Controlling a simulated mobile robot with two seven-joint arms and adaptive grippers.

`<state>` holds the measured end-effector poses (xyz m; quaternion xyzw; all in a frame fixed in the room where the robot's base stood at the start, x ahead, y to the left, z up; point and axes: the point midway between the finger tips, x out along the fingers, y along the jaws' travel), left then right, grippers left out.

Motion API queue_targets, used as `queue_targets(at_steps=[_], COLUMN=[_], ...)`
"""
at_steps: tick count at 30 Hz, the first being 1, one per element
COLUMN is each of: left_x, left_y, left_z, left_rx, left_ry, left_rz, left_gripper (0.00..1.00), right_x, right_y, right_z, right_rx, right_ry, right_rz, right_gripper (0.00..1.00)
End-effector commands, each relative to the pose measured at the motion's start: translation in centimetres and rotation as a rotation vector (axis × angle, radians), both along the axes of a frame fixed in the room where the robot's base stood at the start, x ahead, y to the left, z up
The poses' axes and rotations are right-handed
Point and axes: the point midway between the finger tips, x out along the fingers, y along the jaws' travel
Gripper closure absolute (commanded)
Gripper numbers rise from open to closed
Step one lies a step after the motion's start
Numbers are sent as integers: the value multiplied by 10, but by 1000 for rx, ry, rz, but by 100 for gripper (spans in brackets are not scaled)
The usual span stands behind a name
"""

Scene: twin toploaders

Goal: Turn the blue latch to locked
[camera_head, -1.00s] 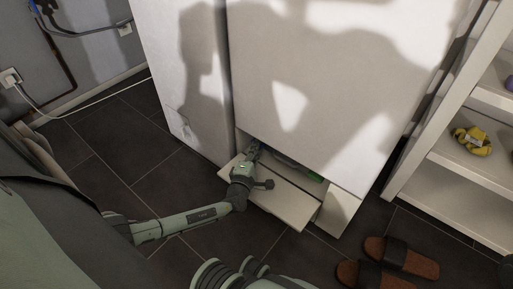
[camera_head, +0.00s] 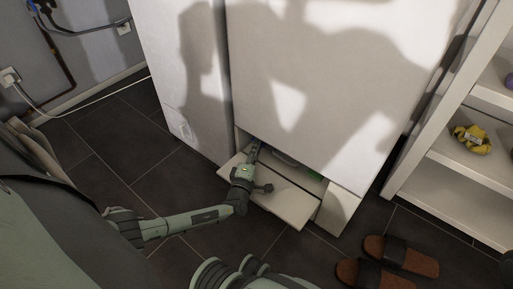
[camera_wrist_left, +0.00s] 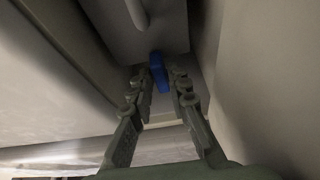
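The blue latch (camera_wrist_left: 158,72) shows in the left wrist view, small and upright-looking, inside the recess behind the open flap (camera_head: 292,208). My left gripper (camera_wrist_left: 161,78) is open, with one finger on each side of the latch in the picture and gaps showing beside it. I cannot tell whether either finger touches it. In the head view my left gripper (camera_head: 254,151) reaches into the low opening at the left end, and the latch is hidden there. My right gripper is not in view.
The recess has close walls on both sides of my left gripper. A green item (camera_head: 314,175) shows inside the opening. A white shelf (camera_head: 455,200) stands at the right, with brown sandals (camera_head: 400,255) on the dark tiled floor. A white cable (camera_head: 95,108) lies at the left.

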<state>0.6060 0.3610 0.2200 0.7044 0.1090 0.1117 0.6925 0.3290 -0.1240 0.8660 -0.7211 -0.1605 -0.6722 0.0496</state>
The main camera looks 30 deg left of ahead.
Motion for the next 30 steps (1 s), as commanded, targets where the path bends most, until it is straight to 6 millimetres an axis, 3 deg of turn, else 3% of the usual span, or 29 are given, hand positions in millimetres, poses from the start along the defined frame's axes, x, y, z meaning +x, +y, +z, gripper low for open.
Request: queue_targets(at_steps=[3, 16, 20, 27, 30], left_x=[0, -1, -1, 0, -22], left_y=[0, 1, 2, 9, 3], left_z=[0, 3, 10, 22, 27], left_rx=[-1, -76, -260, -788, -783], left_ry=[0, 5, 19, 59, 66], left_rz=[0, 0, 1, 2, 0], left_gripper=[66, 66, 66, 66, 66], right_x=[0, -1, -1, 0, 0], right_y=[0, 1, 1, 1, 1], right_z=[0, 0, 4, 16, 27], right_rx=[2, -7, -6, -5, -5], right_ry=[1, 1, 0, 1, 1], right_rz=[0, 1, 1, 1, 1], right_gripper=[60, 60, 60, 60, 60])
